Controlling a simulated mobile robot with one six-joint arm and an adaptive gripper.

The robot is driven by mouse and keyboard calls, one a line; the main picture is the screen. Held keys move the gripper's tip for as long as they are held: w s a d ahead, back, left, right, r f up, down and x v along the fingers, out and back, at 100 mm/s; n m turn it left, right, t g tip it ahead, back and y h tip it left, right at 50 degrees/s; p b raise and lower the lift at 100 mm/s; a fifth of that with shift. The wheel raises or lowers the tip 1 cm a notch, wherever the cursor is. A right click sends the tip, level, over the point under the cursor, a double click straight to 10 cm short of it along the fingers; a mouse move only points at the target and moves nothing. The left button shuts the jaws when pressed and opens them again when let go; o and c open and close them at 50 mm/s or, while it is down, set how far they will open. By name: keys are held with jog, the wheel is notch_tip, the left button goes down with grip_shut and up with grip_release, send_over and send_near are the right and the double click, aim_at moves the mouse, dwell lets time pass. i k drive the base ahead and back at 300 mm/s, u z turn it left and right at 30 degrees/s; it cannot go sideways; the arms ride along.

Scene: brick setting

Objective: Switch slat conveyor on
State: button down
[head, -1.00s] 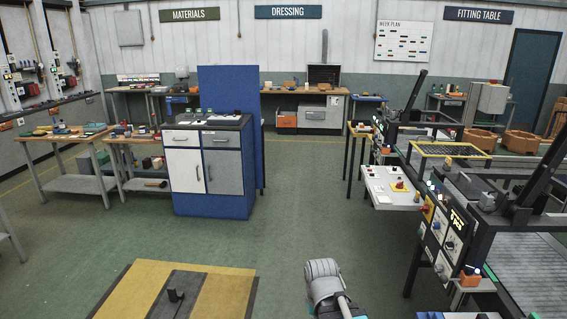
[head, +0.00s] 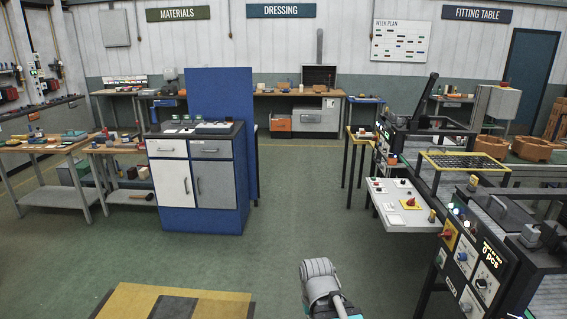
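A machine with conveyor beds stands on the right in the head view. A dark ribbed conveyor bed (head: 548,297) shows at the lower right; I cannot tell for sure whether it is the slat conveyor. On its near side is a black control panel (head: 472,262) with a red knob on a yellow plate (head: 449,235), small dials, lit lamps and a display reading "0 pcs". Labels are too small to read. Part of my arm shows at the bottom middle; my gripper is not in view.
A blue cabinet (head: 240,190) with white and grey doors stands left of centre. Workbenches (head: 63,146) with parts line the left. A yellow-edged platform (head: 215,304) lies at bottom left. Green floor is clear between the cabinet and the machine.

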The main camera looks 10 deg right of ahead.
aim_at(410, 202)
jog(key=z, duration=0.25)
jog(key=i, duration=1.55)
jog(key=z, duration=0.5)
jog(key=i, duration=1.2)
jog(key=z, duration=0.35)
